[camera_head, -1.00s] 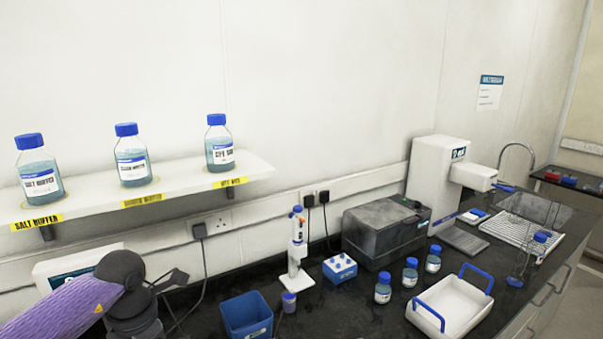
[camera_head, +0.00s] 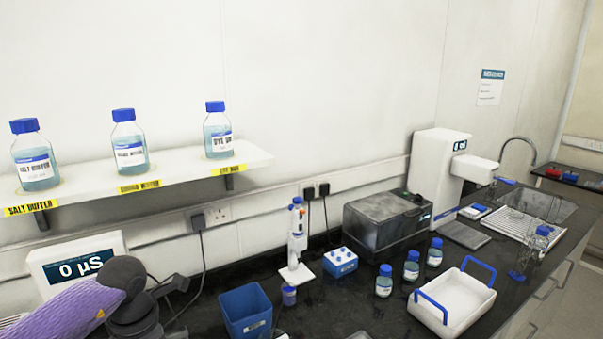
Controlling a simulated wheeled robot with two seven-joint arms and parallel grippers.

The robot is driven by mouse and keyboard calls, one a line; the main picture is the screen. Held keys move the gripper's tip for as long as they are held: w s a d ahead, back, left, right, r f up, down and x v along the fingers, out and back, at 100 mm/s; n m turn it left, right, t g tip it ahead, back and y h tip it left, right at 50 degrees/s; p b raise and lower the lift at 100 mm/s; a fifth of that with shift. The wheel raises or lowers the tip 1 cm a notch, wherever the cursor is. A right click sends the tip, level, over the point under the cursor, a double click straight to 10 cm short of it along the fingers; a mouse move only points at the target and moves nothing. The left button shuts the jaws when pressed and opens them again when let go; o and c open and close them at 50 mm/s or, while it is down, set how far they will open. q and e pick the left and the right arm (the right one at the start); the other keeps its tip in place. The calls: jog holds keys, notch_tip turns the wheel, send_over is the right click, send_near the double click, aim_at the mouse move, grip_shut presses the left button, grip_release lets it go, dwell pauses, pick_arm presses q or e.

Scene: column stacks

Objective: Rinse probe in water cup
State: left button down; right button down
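A meter (camera_head: 75,266) with a dark display reading "0 µS" stands at the lower left, partly hidden by my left arm. A white-and-blue handheld tool (camera_head: 297,225) stands upright on a white stand; I cannot tell whether it is the probe. A small blue cup (camera_head: 289,296) is at the foot of this stand; whether it is the water cup is unclear. My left gripper (camera_head: 178,283) is at the lower left, in front of the wall and right of the meter. Its fingers are dark and small, so its opening cannot be told. My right gripper is out of view.
A blue bin (camera_head: 245,311) stands right of my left gripper. A shelf (camera_head: 190,170) with three blue-capped bottles is above. A dark grey box (camera_head: 385,224), small bottles (camera_head: 384,281) and a white tray (camera_head: 455,303) with blue handles occupy the counter's right side.

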pick_arm(q)
jog(key=shift+f+b, duration=0.9)
jog(key=shift+f, duration=0.45)
notch_tip(320, 180, up, 7)
jog(key=p, duration=0.6)
jog(key=shift+r, duration=0.2)
jog(key=shift+f, duration=0.1)
